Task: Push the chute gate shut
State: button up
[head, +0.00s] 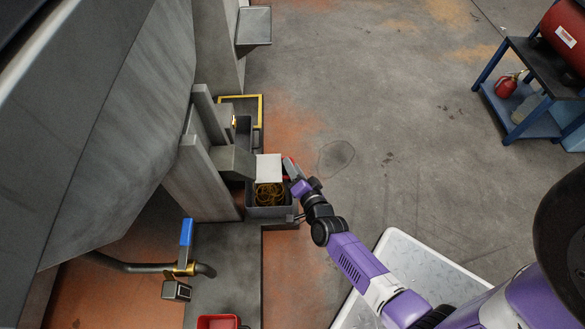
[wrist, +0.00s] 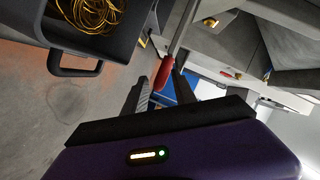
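The chute gate (head: 268,167) shows in the head view as a pale flat plate at the mouth of the grey chute (head: 232,162), above a bin. A red handle (head: 290,168) is at its right edge. My gripper (head: 293,180) is right at this handle. In the wrist view the red handle (wrist: 163,72) lies at the tips of my gripper (wrist: 163,82), whose fingers are apart with a gap between them. I cannot tell whether either finger touches the handle. The gate's far side is hidden.
A grey bin (head: 252,212) of coiled brassy wire sits below the gate; its handle (wrist: 75,72) shows in the wrist view. A blue-handled valve (head: 186,233) and red bin (head: 217,321) are nearer. A blue cart (head: 520,100) stands far right. The floor right of the chute is clear.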

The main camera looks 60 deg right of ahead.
jog(key=shift+w+d, duration=0.15)
jog(key=shift+w, duration=0.1)
jog(key=c, duration=0.7)
jog(key=shift+f, duration=0.1)
grip_shut()
jog(key=shift+s+d+f, duration=0.1)
jog(key=shift+s+f, duration=0.05)
dwell(0.4)
